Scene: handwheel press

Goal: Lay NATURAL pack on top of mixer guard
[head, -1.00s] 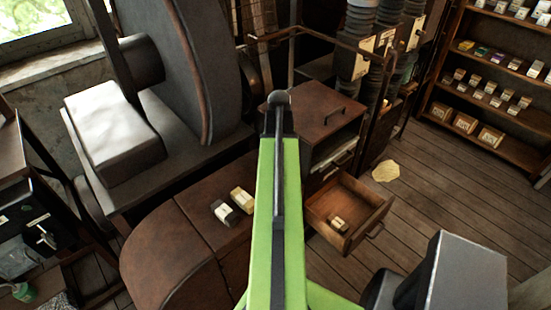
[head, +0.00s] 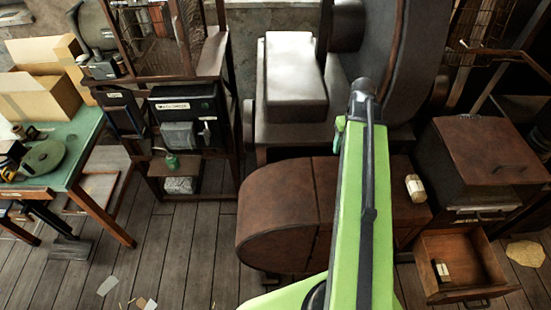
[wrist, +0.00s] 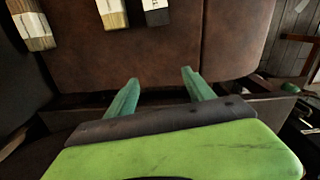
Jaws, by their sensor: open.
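The brown rounded metal housing (head: 285,215), which looks like the mixer guard, stands low in the middle of the head view. A cream and tan pack (head: 415,188) lies on its brown top at the right. The wrist view shows a tan pack (wrist: 112,14), a dark-sided pack (wrist: 157,10) and another tan pack (wrist: 32,28) along its top edge. I cannot read their labels, so I cannot tell which is NATURAL. My gripper (wrist: 161,76) is open and empty, its green fingers apart from the packs over the brown surface. My arm covers part of the housing's top in the head view.
An open drawer (head: 480,258) with a small pack (head: 441,271) inside juts out at the right, below a brown cabinet (head: 490,150). A large grey machine (head: 395,70) stands behind the housing.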

